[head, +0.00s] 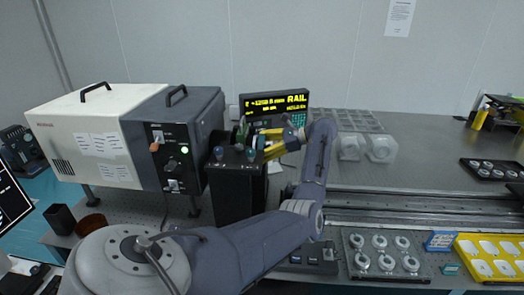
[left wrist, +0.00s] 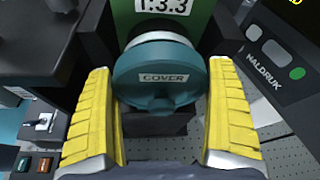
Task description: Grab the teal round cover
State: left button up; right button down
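The teal round cover (left wrist: 160,88) with a "COVER" label shows in the left wrist view. It sits on the front of a light ring fixed to a green plate (left wrist: 128,18) marked "1:3.3". My left gripper (left wrist: 159,68) is open, with its yellow fingers spread on either side of the cover. The gaps at its edges are very small; I cannot tell whether the fingers touch it. In the head view my left gripper (head: 277,142) is beside the top of a black box (head: 236,190), and the cover there is too small to make out surely. My right gripper is not in view.
A display unit (head: 274,103) with yellow text stands just behind the gripper. A white and grey instrument (head: 95,135) stands to the left. A clear case (head: 368,148), a tray of round parts (head: 385,255) and a yellow tray (head: 490,255) are to the right.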

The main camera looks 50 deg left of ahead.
pick_arm(q)
jog(key=c, duration=0.7)
jog(key=shift+r, duration=0.15)
